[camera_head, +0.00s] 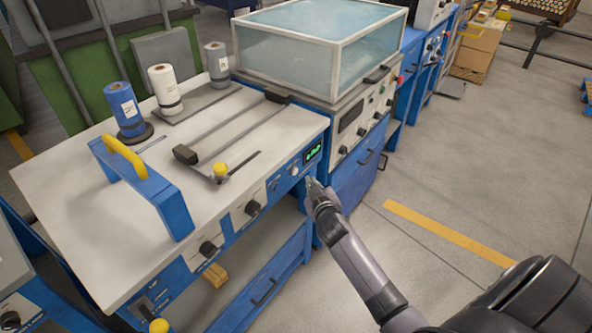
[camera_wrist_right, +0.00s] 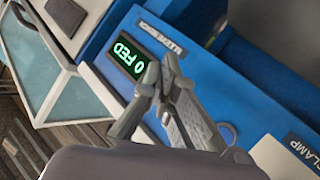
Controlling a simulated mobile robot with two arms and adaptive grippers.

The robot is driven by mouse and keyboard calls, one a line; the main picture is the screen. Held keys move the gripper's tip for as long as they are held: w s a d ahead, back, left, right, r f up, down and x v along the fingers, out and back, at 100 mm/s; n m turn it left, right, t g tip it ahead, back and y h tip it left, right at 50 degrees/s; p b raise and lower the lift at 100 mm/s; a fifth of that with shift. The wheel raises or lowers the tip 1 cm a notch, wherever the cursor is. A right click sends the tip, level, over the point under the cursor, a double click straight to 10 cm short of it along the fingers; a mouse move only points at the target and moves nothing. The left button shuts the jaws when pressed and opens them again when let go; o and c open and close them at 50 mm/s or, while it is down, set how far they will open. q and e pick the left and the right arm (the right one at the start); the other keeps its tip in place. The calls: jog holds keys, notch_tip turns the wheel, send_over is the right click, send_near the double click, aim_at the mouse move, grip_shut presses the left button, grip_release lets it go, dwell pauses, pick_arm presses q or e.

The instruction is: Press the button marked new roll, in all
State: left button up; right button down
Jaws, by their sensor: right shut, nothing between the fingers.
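My right gripper (camera_head: 311,187) is at the right end of the blue front panel (camera_head: 276,190) of the white-topped machine, just below a green-lit display (camera_head: 313,152). In the right wrist view the closed fingertips (camera_wrist_right: 160,86) are in front of the panel, beside the display (camera_wrist_right: 127,57), which reads "0 FED". The fingers are shut with nothing between them. Whether they touch the panel I cannot tell. A round rim (camera_wrist_right: 229,130) shows partly behind a finger. No label reading new roll is legible. My left gripper is out of view.
The panel has black knobs (camera_head: 252,208) and a label "CLAMP" (camera_wrist_right: 304,150). On the worktop (camera_head: 90,225) are a yellow-topped blue handle (camera_head: 150,190), several rolls and a long bar. A clear-covered machine (camera_head: 320,50) adjoins behind. The floor (camera_head: 480,150) at right is open.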

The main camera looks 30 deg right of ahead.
jog(key=s, duration=0.1)
jog(key=s+d, duration=0.1)
jog(key=shift+s+p, duration=0.35)
jog(key=shift+p, duration=0.05)
dwell(0.6)
jog(key=s+a+f+g+y, duration=0.1)
jog(key=s+a+f+g, duration=0.15)
jog(key=s+f, duration=0.55)
jog(key=s+a+f+g+y+p, duration=0.15)
jog(key=s+a+f, duration=0.25)
jog(key=f, duration=0.7)
jog(key=s+a+f+g+y+b, duration=0.1)
jog(key=s+a+f+g, duration=0.15)
jog(key=s+f, duration=0.55)
jog(key=s+a+f+g, duration=0.2)
jog(key=s+f, duration=0.3)
jog(key=s, duration=0.4)
jog(key=s+a+f+g+y, duration=0.1)
jog(key=s+f, duration=0.4)
jog(key=s, duration=0.5)
jog(key=s+a+f+n+g+p, duration=0.1)
jog(key=s+a+f+g, duration=0.2)
jog(key=s, duration=0.6)
jog(key=shift+s+a+f+y, duration=0.35)
jog(key=shift+a+f, duration=0.15)
jog(key=shift+f, duration=0.45)
